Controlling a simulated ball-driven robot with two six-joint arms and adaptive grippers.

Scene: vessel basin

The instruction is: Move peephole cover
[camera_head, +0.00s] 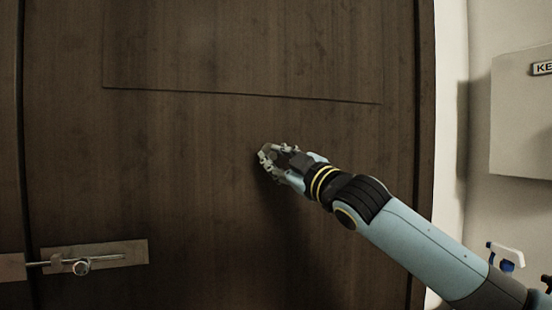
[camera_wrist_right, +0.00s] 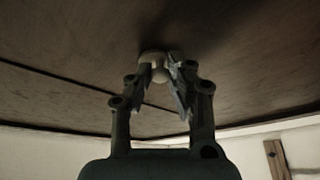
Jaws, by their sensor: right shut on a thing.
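The peephole cover (camera_wrist_right: 153,57) is a small, pale round piece on the dark wooden door (camera_head: 200,180). In the right wrist view it sits between the fingertips of my right gripper (camera_wrist_right: 160,82), which is shut on it. In the head view my right gripper (camera_head: 267,155) reaches in from the lower right and touches the door near its middle. There its fingers hide most of the cover, and I cannot tell how far it is turned. My left gripper is in neither view.
A metal slide bolt (camera_head: 82,262) is on the door's lower left. A pale box (camera_head: 522,115) with a partly visible label hangs on the right wall. A white and blue object (camera_head: 506,256) is at the lower right. The door surface around my gripper is clear.

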